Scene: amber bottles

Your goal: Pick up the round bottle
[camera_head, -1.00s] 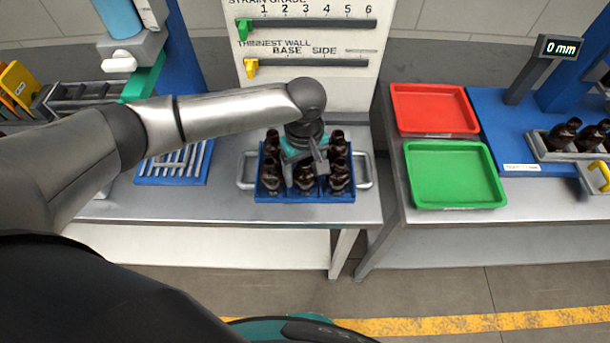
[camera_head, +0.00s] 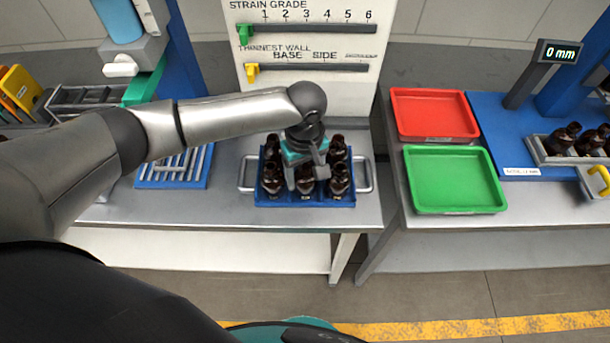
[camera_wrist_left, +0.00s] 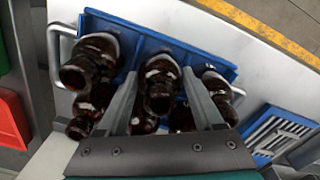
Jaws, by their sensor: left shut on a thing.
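Several dark amber bottles stand in a blue crate (camera_head: 330,201) with metal side handles, on the grey bench. My left gripper (camera_head: 306,174) reaches down over the crate, its two grey fingers on either side of the front middle bottle (camera_head: 306,186). In the left wrist view that bottle (camera_wrist_left: 160,86) sits between the fingers, and the gripper is shut on it. It still stands among the other bottles. A neighbouring bottle (camera_wrist_left: 92,60) is close beside one finger. The bottles' full shapes are partly hidden by the gripper and crate. My right gripper is out of view.
A red tray (camera_head: 433,112) and a green tray (camera_head: 454,180) lie on the bench to the right. Further right is a rack (camera_head: 565,155) with amber bottles and a 0 mm display (camera_head: 560,50). A panel with sliders (camera_head: 308,60) stands behind the crate.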

